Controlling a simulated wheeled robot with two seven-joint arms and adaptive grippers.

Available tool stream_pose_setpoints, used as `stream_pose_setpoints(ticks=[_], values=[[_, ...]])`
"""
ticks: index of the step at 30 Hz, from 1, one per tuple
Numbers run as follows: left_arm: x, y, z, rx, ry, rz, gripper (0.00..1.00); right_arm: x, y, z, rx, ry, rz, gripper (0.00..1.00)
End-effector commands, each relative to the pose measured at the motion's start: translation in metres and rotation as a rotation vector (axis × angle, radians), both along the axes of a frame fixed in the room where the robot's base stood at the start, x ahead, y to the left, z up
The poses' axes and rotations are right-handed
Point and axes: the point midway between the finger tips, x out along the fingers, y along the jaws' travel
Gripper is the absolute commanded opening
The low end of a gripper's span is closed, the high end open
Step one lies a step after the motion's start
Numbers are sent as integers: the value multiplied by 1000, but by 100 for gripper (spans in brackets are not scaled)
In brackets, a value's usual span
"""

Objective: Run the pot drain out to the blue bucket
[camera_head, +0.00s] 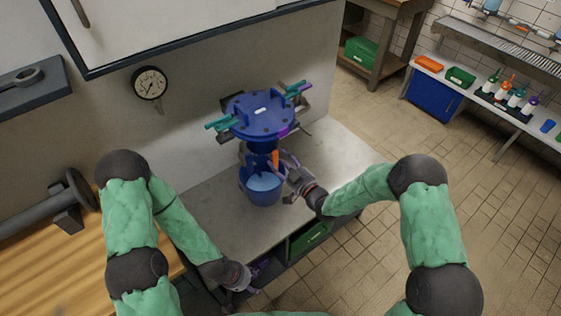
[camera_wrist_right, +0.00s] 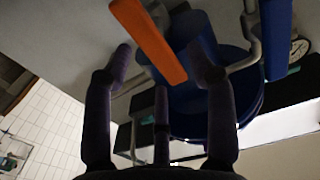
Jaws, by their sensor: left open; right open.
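The blue pot (camera_head: 262,112), with a bolted lid and teal clamps, is mounted at the wall above the bench. The blue bucket (camera_head: 262,188) stands under it on the bench; its inside looks light blue, and I cannot tell whether that is liquid. An orange lever (camera_head: 275,158) hangs at the drain below the pot. My right gripper (camera_head: 287,168) is open beside the lever. In the right wrist view the lever (camera_wrist_right: 150,42) slants between the open fingers (camera_wrist_right: 163,62), with no clear grip. My left gripper (camera_head: 250,290) is open and low by the bench's front edge.
The grey bench (camera_head: 225,215) has free room around the bucket. A pressure gauge (camera_head: 150,83) is on the wall. A green crate (camera_head: 308,238) sits under the bench. A wooden worktop (camera_head: 60,270) is at left. A sink counter with bottles (camera_head: 505,92) stands far right.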

Motion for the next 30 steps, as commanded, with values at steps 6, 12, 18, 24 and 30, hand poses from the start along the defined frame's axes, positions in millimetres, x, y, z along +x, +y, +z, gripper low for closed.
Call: stream_pose_setpoints(ticks=[6,12,18,24,30], values=[[0,0,-1,0,0,0,57,5,4,0,2,1,-1,57],[0,0,-1,0,0,0,57,5,3,0,1,1,-1,48],[0,0,-1,0,0,0,57,5,3,0,1,1,-1,0],[0,0,-1,0,0,0,57,5,3,0,6,4,0,0],[0,0,-3,0,0,0,57,5,2,0,48,34,0,0]])
